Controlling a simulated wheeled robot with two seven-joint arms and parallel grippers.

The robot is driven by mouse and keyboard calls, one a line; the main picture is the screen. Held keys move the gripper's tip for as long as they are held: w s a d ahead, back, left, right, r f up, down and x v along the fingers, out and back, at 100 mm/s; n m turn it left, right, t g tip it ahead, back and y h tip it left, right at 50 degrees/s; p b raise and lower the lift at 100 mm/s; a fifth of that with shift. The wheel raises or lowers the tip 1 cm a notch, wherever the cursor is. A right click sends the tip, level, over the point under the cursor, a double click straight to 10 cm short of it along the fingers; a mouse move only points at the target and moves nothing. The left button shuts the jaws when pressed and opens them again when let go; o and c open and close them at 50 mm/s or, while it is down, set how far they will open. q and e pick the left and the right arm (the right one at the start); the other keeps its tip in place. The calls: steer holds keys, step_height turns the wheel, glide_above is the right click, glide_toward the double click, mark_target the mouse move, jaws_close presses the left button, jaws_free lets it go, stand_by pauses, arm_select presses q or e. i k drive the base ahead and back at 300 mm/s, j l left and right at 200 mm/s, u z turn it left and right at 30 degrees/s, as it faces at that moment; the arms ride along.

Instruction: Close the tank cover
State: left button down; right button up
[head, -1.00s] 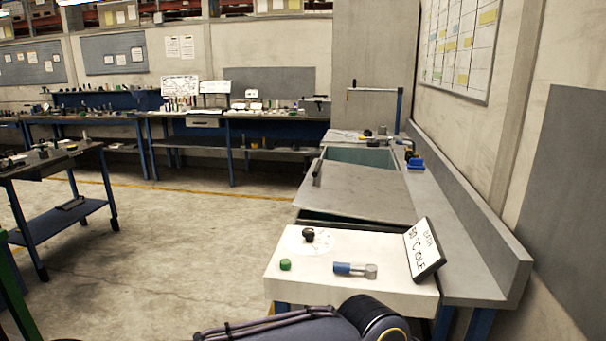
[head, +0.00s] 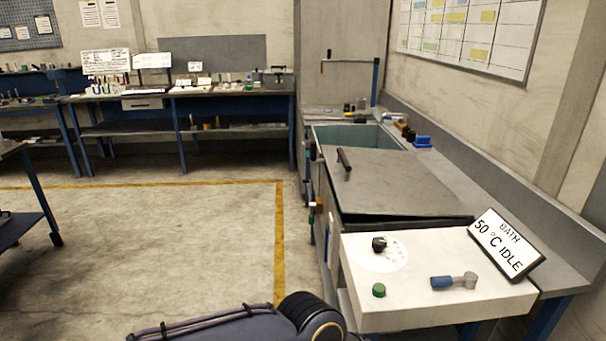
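The tank (head: 322,202) stands along the right-hand bench in the head view. Its cover (head: 405,185) is a flat grey metal plate with a dark bar handle (head: 344,163) near its far left edge. The cover lies over the near part of the tank and looks slightly tilted, with a dark gap under its near edge. The far part of the tank is uncovered and shows a teal inner wall (head: 355,136). A dark arm link of mine shows at the bottom, but neither gripper is in view.
A white control panel (head: 430,300) stands at the tank's near end, with a black knob (head: 379,244), a green button (head: 379,290) and a blue-handled lever (head: 455,281). A sign (head: 506,245) reads "BATH 50 °C IDLE". The floor (head: 160,240) left of the tank is clear.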

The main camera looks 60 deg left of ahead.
mark_target(365, 181)
steer(key=k+j, duration=0.15)
steer(key=j, duration=0.25)
steer(key=k+j, duration=0.1)
steer(key=j, duration=0.25)
steer(key=k+j, duration=0.15)
steer(key=j, duration=0.25)
steer(key=k+j, duration=0.1)
steer(key=j, duration=0.25)
steer(key=j+z, duration=0.05)
